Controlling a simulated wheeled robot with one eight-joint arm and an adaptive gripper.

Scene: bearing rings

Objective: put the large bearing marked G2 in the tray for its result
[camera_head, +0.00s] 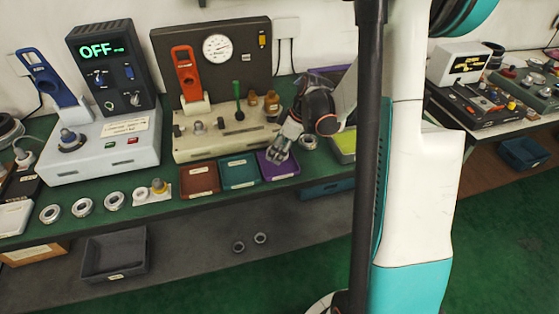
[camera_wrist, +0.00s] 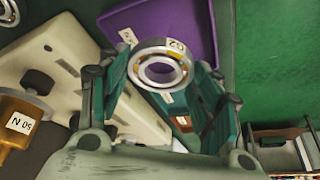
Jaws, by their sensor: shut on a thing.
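My gripper (camera_head: 283,146) is low over the purple tray (camera_head: 286,173), at the right end of a row of three small trays. In the wrist view my gripper (camera_wrist: 162,68) is shut on the bearing marked G2 (camera_wrist: 176,46), a silver ring with a yellowish inner cage. The bearing is held between the fingertips, with the purple tray (camera_wrist: 196,20) behind it. Whether it touches the tray cannot be told. A teal tray (camera_head: 239,173) and a red-brown tray (camera_head: 200,182) stand to the left. Their labels are too small to read.
Behind the trays stands a beige tester (camera_head: 215,146) with a dial gauge (camera_head: 217,48). A grey tester (camera_head: 105,150) showing OFF is at left. Several rings (camera_head: 83,206) lie along the bench front. A weight marked 50 N (camera_wrist: 18,124) shows in the wrist view.

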